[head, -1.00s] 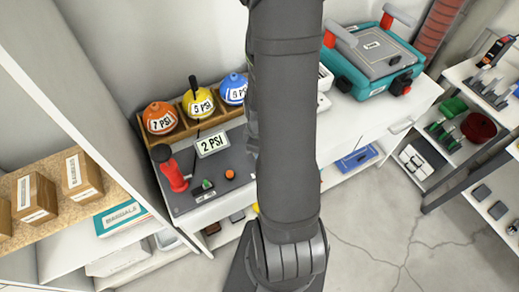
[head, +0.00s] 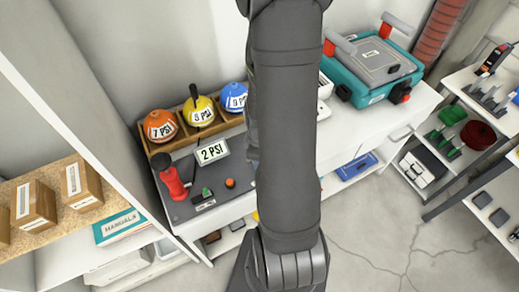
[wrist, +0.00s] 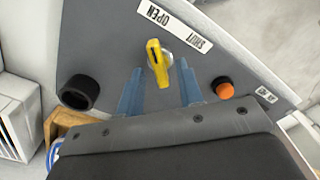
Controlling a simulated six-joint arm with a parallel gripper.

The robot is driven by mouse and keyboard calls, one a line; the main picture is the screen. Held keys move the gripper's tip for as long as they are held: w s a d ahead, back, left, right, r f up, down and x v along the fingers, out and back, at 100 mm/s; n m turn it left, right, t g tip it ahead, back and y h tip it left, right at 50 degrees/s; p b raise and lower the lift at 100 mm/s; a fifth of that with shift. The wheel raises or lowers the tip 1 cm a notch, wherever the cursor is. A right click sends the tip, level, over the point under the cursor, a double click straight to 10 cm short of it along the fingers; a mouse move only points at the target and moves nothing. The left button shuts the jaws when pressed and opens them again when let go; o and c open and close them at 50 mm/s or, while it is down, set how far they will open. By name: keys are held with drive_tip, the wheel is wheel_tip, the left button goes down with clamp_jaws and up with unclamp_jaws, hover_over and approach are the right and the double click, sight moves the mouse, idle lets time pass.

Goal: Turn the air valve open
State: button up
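The air valve has a yellow handle (wrist: 158,65) on a round metal base, on a grey panel (wrist: 105,30) in the wrist view. Its long axis runs nearly up and down in the picture. A white label (wrist: 175,24) beside it reads OPEN on the left and SHUT on the right, upside down. My gripper (wrist: 160,77) is open, with one blue finger on each side of the handle's lower end. Gaps show between fingers and handle; I cannot tell the depth. In the head view my arm hides the valve and gripper.
The head view shows a 2 PSI display (head: 212,152), a red pump handle (head: 173,183), and orange (head: 159,126), yellow (head: 198,111) and blue (head: 232,97) balls in a wooden rack.

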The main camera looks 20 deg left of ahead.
wheel_tip(320, 180, up, 17)
drive_tip(key=shift+r, duration=0.15)
idle(0.5)
idle(0.5)
wheel_tip(320, 180, down, 17)
drive_tip(key=shift+r, duration=0.1)
idle(0.7)
idle(0.3)
